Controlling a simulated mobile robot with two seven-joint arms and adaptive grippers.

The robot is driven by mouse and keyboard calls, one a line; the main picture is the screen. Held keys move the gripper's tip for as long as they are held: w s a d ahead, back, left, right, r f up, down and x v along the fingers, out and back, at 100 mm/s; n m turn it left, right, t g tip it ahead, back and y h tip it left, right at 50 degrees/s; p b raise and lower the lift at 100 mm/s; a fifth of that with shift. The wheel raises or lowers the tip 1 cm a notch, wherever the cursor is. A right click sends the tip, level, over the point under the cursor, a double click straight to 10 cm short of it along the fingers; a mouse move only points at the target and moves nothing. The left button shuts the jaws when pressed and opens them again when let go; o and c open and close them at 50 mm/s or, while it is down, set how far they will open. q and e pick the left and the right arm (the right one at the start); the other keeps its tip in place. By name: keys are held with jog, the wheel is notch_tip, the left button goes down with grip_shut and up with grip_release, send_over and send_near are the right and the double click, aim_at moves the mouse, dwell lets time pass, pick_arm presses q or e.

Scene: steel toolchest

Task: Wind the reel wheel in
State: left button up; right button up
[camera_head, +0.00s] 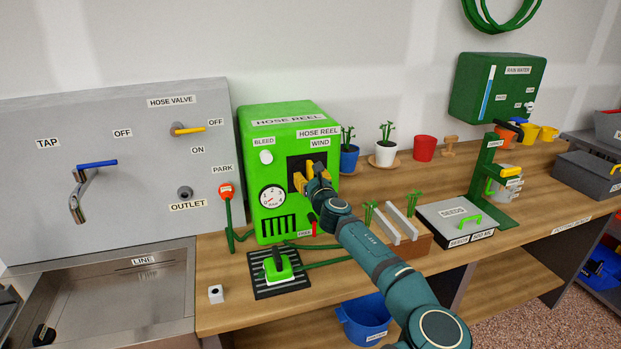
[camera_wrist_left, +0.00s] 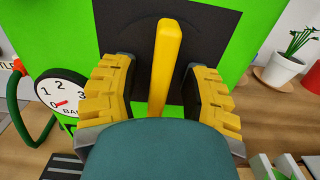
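The green hose reel box (camera_head: 277,118) stands on the wooden bench, with a WIND label over a dark square recess. A yellow bar (camera_wrist_left: 166,55), seemingly the reel wheel's handle, stands near upright in front of the dark panel (camera_wrist_left: 225,30) in the left wrist view. My left gripper (camera_head: 308,183) is at this recess, and its fingers hide most of the wheel in the head view. In the left wrist view the yellow-padded fingers (camera_wrist_left: 158,98) stand apart on either side of the bar, with gaps showing on both sides. My right gripper is not in view.
A pressure gauge (camera_head: 271,197) and a red FREE lever (camera_head: 314,226) sit on the box front. A green nozzle (camera_head: 278,268) lies on a black mat below. Potted plants (camera_head: 386,147) and a trough (camera_head: 400,225) stand to the right. A sink (camera_head: 110,300) is at left.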

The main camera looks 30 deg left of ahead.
pick_arm(q)
jog(key=v, duration=1.2)
jog(key=shift+s, duration=0.1)
